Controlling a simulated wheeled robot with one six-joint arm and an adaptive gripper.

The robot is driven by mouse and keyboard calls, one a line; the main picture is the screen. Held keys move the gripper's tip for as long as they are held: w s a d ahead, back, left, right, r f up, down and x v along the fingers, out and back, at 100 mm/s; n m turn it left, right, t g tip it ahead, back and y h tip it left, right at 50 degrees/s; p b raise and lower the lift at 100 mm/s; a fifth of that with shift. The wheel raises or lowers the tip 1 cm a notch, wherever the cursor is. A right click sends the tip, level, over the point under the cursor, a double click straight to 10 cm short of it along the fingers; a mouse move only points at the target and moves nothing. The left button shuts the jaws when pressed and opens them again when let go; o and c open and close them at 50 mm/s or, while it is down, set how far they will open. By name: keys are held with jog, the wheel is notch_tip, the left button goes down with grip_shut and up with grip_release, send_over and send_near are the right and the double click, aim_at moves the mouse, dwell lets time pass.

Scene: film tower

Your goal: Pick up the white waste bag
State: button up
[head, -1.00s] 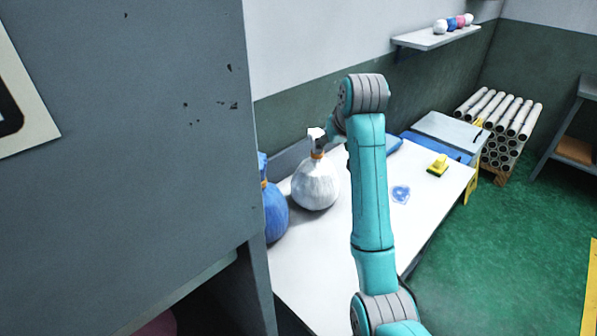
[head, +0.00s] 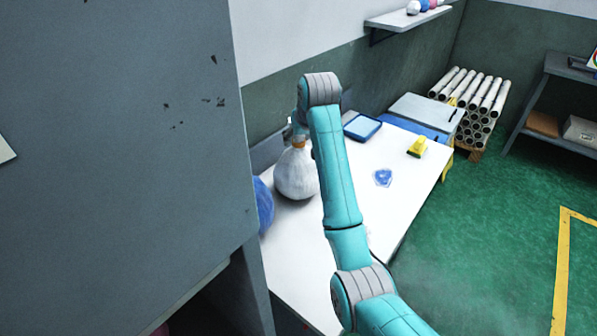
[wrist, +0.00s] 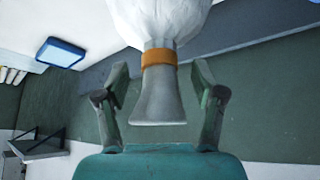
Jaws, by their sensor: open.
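The white waste bag (head: 295,175) stands upright on the white table, tied at its neck with an orange band. In the wrist view its round body (wrist: 160,18) is at the top, and its orange band (wrist: 159,56) and gathered grey-white neck hang between the two fingers. My gripper (wrist: 160,85) is open, with one finger on each side of the neck and a visible gap on both sides. In the head view my arm hides most of the gripper at the bag's top.
A blue bag (head: 263,205) stands left of the white bag, partly behind a grey cabinet (head: 130,150). The white table (head: 400,190) bears a blue-rimmed tray (head: 362,127), a blue patch (head: 383,178) and a yellow brush-like object (head: 417,147). Green floor lies open at right.

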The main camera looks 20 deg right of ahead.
jog(key=shift+x, duration=1.1)
grip_shut()
jog(key=shift+r, duration=0.15)
